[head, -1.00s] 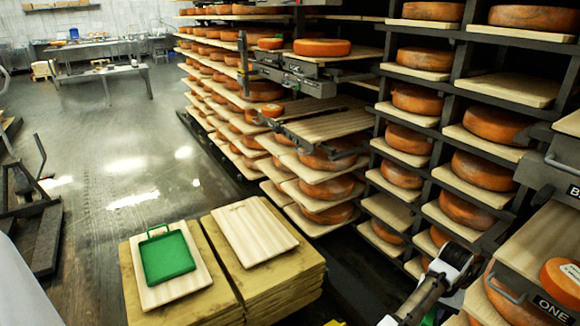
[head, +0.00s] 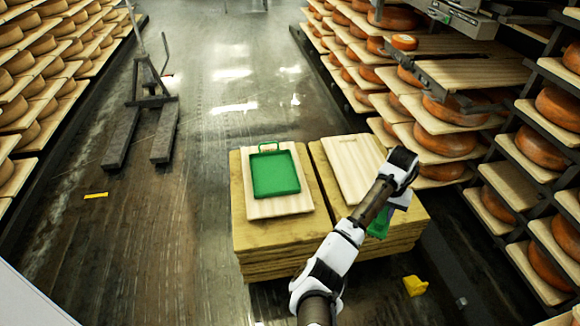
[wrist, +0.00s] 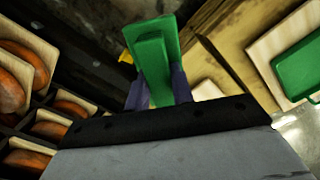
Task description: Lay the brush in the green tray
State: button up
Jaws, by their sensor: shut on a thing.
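The green tray (head: 275,174) lies on a pale wooden board (head: 290,208) on the left stack of planks. It has a wire-like green handle at its far edge and looks empty. My gripper (wrist: 158,88) is shut on the green brush (wrist: 153,50), which sticks out beyond the fingers in the wrist view. In the head view the brush (head: 380,222) shows partly below my wrist, over the right stack, to the right of the tray and apart from it. My wrist hides the rest of it. The tray (wrist: 302,70) also shows at the wrist view's right edge.
A bare pale board (head: 348,165) lies on the right stack. Racks of cheese wheels (head: 445,138) stand close on the right. A pallet jack (head: 145,120) stands at the left on the open floor. A yellow object (head: 415,286) lies beside the stacks.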

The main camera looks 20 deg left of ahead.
aim_at(261, 180)
jog(key=i+j, duration=0.25)
jog(key=j, duration=0.15)
jog(key=i+j, duration=0.25)
jog(key=j, duration=0.15)
jog(key=i+j, duration=0.25)
jog(key=j, duration=0.15)
jog(key=j+u, duration=0.05)
